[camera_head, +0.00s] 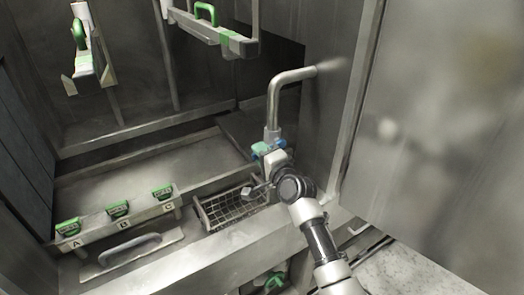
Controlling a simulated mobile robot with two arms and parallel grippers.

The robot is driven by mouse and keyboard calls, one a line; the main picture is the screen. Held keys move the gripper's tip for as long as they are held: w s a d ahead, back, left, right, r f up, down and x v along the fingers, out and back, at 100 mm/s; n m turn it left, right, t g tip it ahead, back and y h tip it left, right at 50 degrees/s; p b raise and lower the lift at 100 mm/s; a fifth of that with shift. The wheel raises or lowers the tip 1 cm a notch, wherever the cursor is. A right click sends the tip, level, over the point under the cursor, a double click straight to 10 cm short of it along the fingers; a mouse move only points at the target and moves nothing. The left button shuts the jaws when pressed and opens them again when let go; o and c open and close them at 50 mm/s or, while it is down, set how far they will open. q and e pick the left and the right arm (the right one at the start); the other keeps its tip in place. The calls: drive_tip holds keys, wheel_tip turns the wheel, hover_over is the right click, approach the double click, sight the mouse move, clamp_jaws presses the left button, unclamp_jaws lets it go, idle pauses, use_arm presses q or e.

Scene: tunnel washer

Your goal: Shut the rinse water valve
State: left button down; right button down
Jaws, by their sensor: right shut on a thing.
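A grey pipe (273,104) comes out of the wall, bends and runs down to the rinse water valve (271,135). Blue parts of the valve's handle (281,143) show at the lower end of the pipe. My right gripper (264,155) is at the valve, shut on its blue handle. The gripper covers much of the valve, so the handle's exact angle is hard to tell. My left gripper is not in view.
A wire basket (232,206) sits below the valve. Green clips (118,209) marked A, B and C line a ledge at left, above a grey bar handle (130,248). Green-handled racks (206,14) hang above. A large metal panel (440,130) stands close at right.

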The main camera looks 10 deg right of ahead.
drive_tip(key=shift+r+m+p, duration=0.35)
drive_tip(key=shift+r+m, duration=0.05)
drive_tip(key=shift+m, duration=0.2)
drive_tip(key=c, duration=1)
unclamp_jaws()
drive_tip(key=shift+o, duration=0.2)
drive_tip(key=b+v, duration=0.1)
drive_tip(key=v, duration=1)
drive_tip(key=shift+b, duration=0.35)
drive_tip(key=shift+w, duration=0.1)
